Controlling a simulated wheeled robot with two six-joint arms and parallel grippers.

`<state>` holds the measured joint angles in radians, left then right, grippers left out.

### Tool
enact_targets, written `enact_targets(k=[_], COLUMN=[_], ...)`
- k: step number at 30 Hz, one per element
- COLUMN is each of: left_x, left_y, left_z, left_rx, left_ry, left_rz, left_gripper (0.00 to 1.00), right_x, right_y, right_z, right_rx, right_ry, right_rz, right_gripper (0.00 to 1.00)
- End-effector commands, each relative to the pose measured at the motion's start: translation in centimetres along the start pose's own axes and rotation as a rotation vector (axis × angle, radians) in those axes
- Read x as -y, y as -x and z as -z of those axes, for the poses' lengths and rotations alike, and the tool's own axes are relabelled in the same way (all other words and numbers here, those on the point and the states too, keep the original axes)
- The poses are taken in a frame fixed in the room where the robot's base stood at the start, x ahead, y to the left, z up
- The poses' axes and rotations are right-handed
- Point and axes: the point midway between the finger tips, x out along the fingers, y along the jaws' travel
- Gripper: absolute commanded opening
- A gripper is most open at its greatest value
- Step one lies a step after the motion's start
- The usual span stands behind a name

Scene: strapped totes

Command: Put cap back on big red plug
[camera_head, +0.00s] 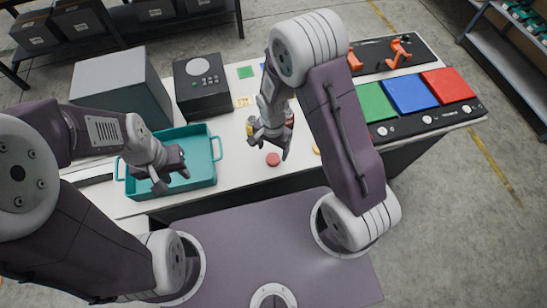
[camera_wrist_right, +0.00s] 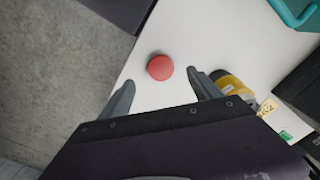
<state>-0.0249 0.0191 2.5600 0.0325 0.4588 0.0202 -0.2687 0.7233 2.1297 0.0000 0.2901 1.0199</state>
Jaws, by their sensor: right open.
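A small red round cap (camera_head: 273,159) lies on the white table near its front edge. It also shows in the right wrist view (camera_wrist_right: 160,67), ahead of my right gripper (camera_wrist_right: 161,95) and between the lines of its spread fingers. My right gripper (camera_head: 269,145) is open and empty, above the table just behind the cap. A red piece (camera_head: 290,119) shows partly behind this gripper; I cannot tell whether it is the big red plug. My left gripper (camera_head: 172,182) is over the teal tray, with its fingers apart and nothing seen between them.
The teal tray (camera_head: 205,131) stands at the left. A yellow and black cylinder (camera_wrist_right: 232,84) is close beside the right finger in the wrist view. A black box (camera_head: 202,100) and a grey box (camera_head: 120,85) stand behind. Green, blue and red panels (camera_head: 409,94) lie at the right.

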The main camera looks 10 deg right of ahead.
Motion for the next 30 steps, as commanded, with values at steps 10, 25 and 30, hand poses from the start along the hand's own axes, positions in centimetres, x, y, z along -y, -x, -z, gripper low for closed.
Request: enact_targets(k=[10, 25, 30], left_x=[0.0, 0.0, 0.0], left_y=[0.1, 1.3, 1.2], left_z=[0.0, 0.1, 0.1], left_rx=[0.000, 0.000, 0.000], left_ry=[0.000, 0.000, 0.000], left_rz=[0.000, 0.000, 0.000], left_gripper=[0.36, 0.36, 0.36], right_x=[0.0, 0.0, 0.0], right_y=[-1.0, -6.2, -6.2], right_z=[0.0, 0.5, 0.5], right_rx=[-0.001, -0.001, -0.001], right_ry=[0.000, 0.000, 0.000], right_rz=[0.001, 0.001, 0.002], right_gripper=[0.73, 0.73, 0.73])
